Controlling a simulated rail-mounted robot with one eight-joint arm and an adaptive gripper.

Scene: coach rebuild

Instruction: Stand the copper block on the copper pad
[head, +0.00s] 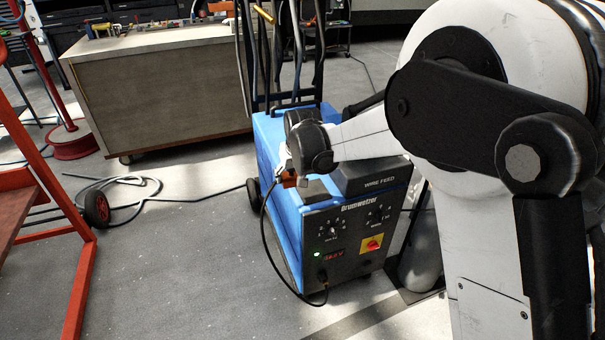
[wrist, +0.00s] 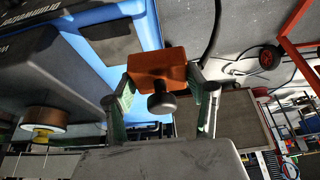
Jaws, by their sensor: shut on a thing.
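The copper block (wrist: 160,64), orange-brown with a dark round knob (wrist: 161,103) on its near face, is between the fingers of my gripper (wrist: 163,86) in the wrist view. The fingers are shut on its sides. In the head view, my gripper (head: 290,172) and a small part of the copper block (head: 289,182) show at the left side of the blue welding machine's top. I cannot pick out a copper pad for certain. A dark flat rectangle (head: 314,190) lies on the machine's top near the block; it also shows in the wrist view (wrist: 111,46).
The blue welding machine (head: 281,215) has a raised dark wire-feed housing (head: 370,175). A black cable (head: 268,240) loops down its left side. A red frame (head: 60,200) stands at left, a workbench (head: 160,95) behind. A copper-coloured round band (wrist: 45,117) shows in the wrist view.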

